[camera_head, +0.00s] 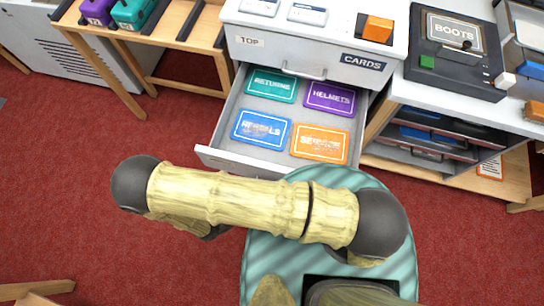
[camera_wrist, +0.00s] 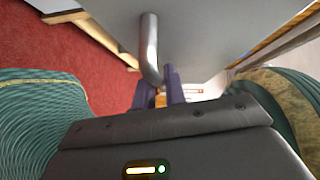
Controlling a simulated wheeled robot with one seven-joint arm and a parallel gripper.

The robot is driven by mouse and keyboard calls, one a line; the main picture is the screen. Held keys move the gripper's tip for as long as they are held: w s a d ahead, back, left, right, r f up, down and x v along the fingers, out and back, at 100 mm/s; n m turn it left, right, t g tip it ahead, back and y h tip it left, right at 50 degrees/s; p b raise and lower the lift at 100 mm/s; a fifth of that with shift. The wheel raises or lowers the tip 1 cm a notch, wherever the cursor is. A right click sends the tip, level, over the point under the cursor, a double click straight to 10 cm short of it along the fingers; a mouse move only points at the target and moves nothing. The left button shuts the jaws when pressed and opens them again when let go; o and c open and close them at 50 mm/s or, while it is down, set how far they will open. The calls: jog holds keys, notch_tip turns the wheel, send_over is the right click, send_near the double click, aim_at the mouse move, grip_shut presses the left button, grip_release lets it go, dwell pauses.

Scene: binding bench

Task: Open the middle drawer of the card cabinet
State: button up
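The card cabinet (camera_head: 240,18) stands at the top of the head view. Its top drawer, marked TOP and CARDS, is shut. The drawer (camera_head: 213,155) directly below is pulled well out, with its inside showing; I take it as the middle one. Its front handle is hidden in the head view. In the wrist view a grey front panel (camera_wrist: 225,30) carries a metal bar handle (camera_wrist: 149,45). My gripper (camera_wrist: 160,90) is at the bent end of this handle, its dark fingers slightly apart. Whether they clasp the bar is unclear. My arm hides the gripper in the head view.
The open drawer holds a green card (camera_head: 270,85), a purple card (camera_head: 330,97), a blue card (camera_head: 261,129) and an orange card (camera_head: 319,143). An orange block (camera_head: 377,29) lies on the cabinet top. A BOOTS box (camera_head: 455,50) stands right. Red floor (camera_head: 90,240) is clear at left.

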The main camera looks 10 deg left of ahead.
jog(key=o, duration=0.3)
jog(key=shift+o, duration=0.2)
jog(key=b+v, duration=0.2)
jog(key=v, duration=1.5)
jog(key=shift+s+a, duration=0.15)
